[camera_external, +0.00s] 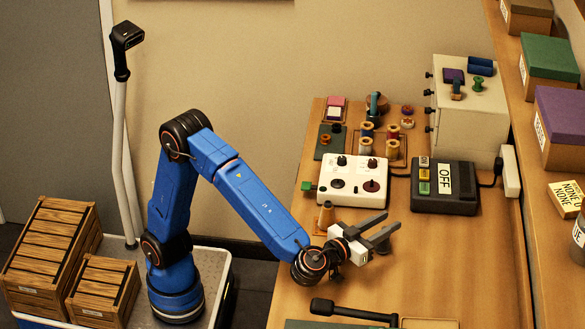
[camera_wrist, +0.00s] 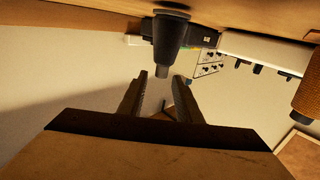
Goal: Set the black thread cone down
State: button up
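The black thread cone (camera_wrist: 170,42) shows in the wrist view, which is upside down here. Its wide end is at the tabletop (camera_wrist: 75,10) and its narrow end points away from the table. It looks upright on the table. My gripper (camera_wrist: 160,77) is open, with the cone just beyond its fingertips and slightly right of their middle; no finger appears closed on it. In the external view my gripper (camera_external: 383,231) is low over the table, fingers apart. Only a dark bit shows by the fingers there, so the cone is mostly hidden.
A tan thread cone (camera_external: 325,217) stands left of my gripper. A white control box (camera_external: 345,193) and a black switch box marked OFF (camera_external: 458,200) stand behind. A black-handled tool (camera_external: 350,311) lies in front. The table's right part (camera_external: 460,265) is clear.

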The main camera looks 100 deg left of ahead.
jog(key=shift+f, duration=0.75)
jog(key=shift+d+r, duration=0.2)
jog(key=shift+r, duration=0.3)
jog(key=v, duration=1.1)
jog(key=shift+s+d+r, duration=0.25)
jog(key=shift+r, duration=0.1)
